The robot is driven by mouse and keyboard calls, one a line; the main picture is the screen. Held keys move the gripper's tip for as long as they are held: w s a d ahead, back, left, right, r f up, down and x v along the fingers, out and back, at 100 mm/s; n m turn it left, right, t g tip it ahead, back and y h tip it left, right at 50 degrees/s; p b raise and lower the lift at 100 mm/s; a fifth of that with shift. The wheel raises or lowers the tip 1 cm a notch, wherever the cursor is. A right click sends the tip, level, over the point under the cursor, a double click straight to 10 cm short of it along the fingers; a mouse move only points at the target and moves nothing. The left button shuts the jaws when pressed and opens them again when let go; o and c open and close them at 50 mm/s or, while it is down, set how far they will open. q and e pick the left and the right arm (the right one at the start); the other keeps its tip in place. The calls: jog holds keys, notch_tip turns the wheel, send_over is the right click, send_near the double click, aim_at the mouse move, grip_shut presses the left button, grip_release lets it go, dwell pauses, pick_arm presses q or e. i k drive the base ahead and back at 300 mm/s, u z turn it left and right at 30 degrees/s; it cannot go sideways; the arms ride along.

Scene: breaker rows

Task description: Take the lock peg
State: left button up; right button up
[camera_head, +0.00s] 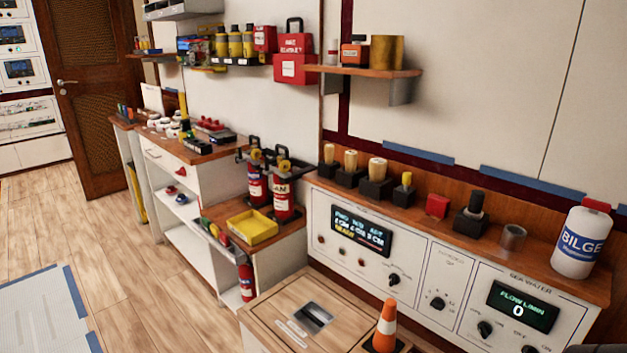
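Several pegs stand upright in dark blocks along the wooden ledge above the panel; I cannot tell for sure which one is the lock peg. A dark grey peg (476,203) sits in a black block (471,224) to the right. A small red block (437,206) lies between the yellow and dark pegs. Neither of my grippers shows in the head view.
A grey metal cup (513,237) and a white BILGE bottle (581,242) stand at the ledge's right. Below is the panel with two screens (361,231). An orange cone (386,325) stands on the low wooden box. Fire extinguishers (283,190) are left of the panel.

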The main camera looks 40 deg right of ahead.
aim_at(406, 179)
jog(key=u, duration=0.15)
jog(key=i, duration=2.55)
jog(key=z, duration=2.4)
